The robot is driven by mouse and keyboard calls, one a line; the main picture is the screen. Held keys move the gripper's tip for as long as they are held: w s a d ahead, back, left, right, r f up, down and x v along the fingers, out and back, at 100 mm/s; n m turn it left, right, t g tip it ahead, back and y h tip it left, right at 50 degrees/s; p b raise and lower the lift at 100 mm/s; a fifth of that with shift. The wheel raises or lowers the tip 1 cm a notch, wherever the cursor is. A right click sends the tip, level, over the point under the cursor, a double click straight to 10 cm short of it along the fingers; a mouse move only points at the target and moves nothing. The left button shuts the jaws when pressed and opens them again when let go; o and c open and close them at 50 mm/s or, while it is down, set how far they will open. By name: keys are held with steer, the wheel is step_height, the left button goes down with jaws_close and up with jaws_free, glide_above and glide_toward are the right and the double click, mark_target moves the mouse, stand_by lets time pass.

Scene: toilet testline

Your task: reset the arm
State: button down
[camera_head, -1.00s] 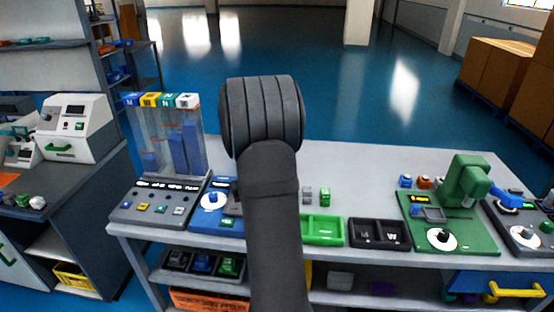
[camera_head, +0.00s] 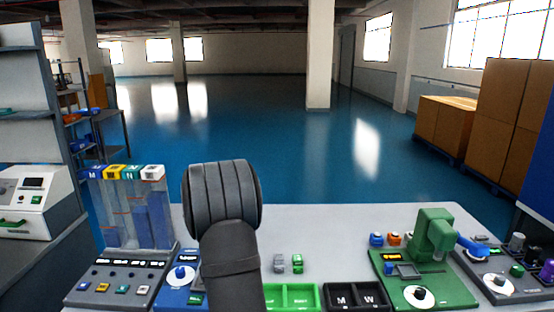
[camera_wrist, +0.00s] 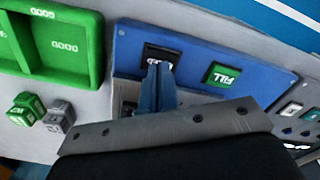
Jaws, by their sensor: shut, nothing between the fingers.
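My gripper (camera_wrist: 158,88) shows in the wrist view with its narrow fingers together and nothing between them. Its tips are over the blue panel (camera_wrist: 205,52), in front of a black button (camera_wrist: 160,55) that they partly cover. I cannot tell whether they touch it. A green FILL button (camera_wrist: 222,76) is to the right of the fingers. In the head view my thick dark arm link rises in front of the bench, and the gripper is hidden behind it. The blue panel (camera_head: 172,295) shows partly to the left of the arm.
A green cube (camera_head: 297,264) and a grey cube (camera_head: 279,263) stand on the bench behind a green tray (camera_head: 290,286) and black tray (camera_head: 355,287). Clear tubes (camera_head: 130,215) stand left. A green machine (camera_head: 432,240) stands right. The bench behind the cubes is clear.

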step_height(320, 180, up, 5)
steer(key=shift+r, duration=0.1)
step_height(320, 180, down, 7)
steer(key=shift+f, duration=0.1)
step_height(320, 180, up, 9)
steer(key=w+d+m+t+y, duration=0.1)
steer(key=w+d+m+t, duration=0.25)
steer(key=w+d, duration=1.1)
steer(key=shift+s+a+f+n+y, duration=0.1)
steer(key=shift+s+a+n+y, duration=0.2)
steer(key=shift+a+n, duration=0.5)
steer(key=shift+s+a+f+n+y, duration=0.15)
steer(key=shift+s+a+n, duration=0.3)
steer(key=shift+a+n, duration=0.35)
steer(key=shift+s+a+f+n+y, duration=0.1)
steer(key=shift+s+a+n+y, duration=0.2)
steer(key=shift+a+n, duration=0.5)
steer(key=shift+s, duration=0.1)
stand_by(0.8)
